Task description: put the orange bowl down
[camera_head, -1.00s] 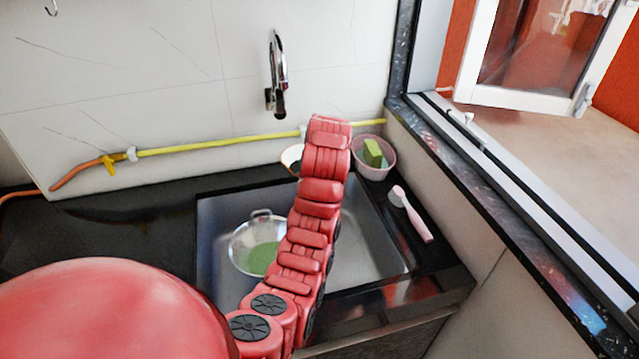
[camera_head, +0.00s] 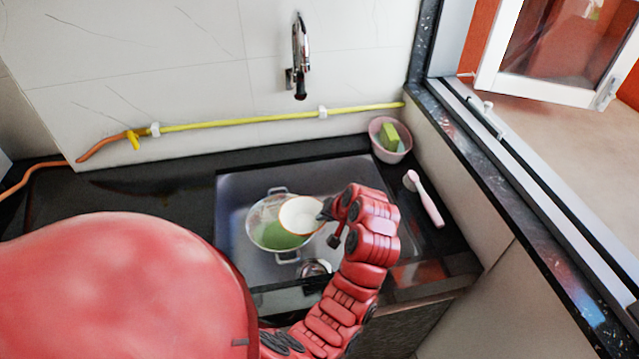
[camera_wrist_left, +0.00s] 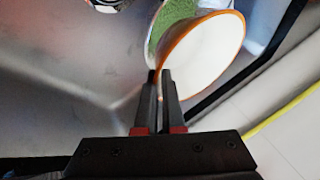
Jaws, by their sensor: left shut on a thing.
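The bowl (camera_head: 298,217) is white inside with an orange rim. My left gripper (camera_head: 327,212) is shut on its rim, at the bowl's right side in the head view. The bowl is tilted and overlaps the metal strainer (camera_head: 256,219), which has a green bottom and sits in the sink. I cannot tell whether they touch. In the left wrist view the two fingers (camera_wrist_left: 160,76) pinch the rim, and the bowl (camera_wrist_left: 208,55) extends past them to the upper right. Its outside is mostly hidden. My right gripper is not in view.
The grey sink (camera_head: 232,190) is set in a dark counter (camera_head: 130,235). A pink bowl (camera_head: 389,153) with a green sponge and a pink-handled brush (camera_head: 430,206) lie on its right. The tap (camera_head: 300,60) is behind. A round metal piece (camera_head: 315,268) is near the sink's front.

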